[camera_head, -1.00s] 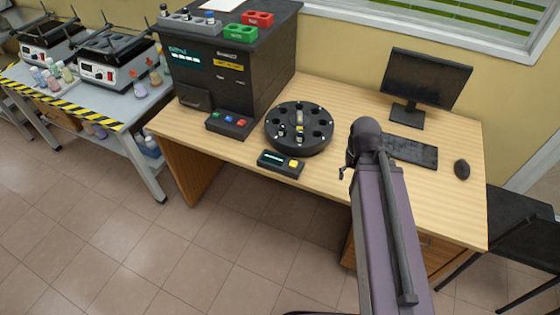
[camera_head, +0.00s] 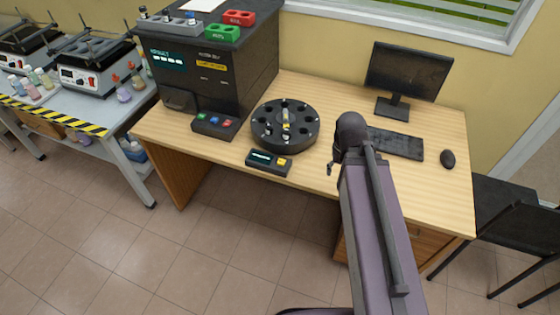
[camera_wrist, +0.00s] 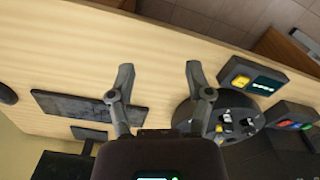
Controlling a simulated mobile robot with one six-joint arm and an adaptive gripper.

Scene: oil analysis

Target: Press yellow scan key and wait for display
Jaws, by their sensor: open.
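The yellow scan key (camera_head: 285,163) is on the right end of a small dark box (camera_head: 262,160) with a lit display, at the desk's front edge. The key also shows in the wrist view (camera_wrist: 241,80), right of my gripper (camera_wrist: 160,72). My gripper's two fingers are spread apart with nothing between them, and they do not touch the key. In the head view my arm hides most of my gripper, to the right of the box. The black analyzer (camera_head: 235,85) has a lit screen (camera_head: 167,57) with small text, possibly a result, hard to read.
A round black carousel (camera_head: 262,135) holding a vial stands behind the box. A panel with coloured buttons (camera_head: 213,124) is at its left. A monitor (camera_head: 408,72), keyboard (camera_head: 397,144) and mouse (camera_head: 447,159) stand at the right. Bare desk (camera_head: 435,195) lies at front right.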

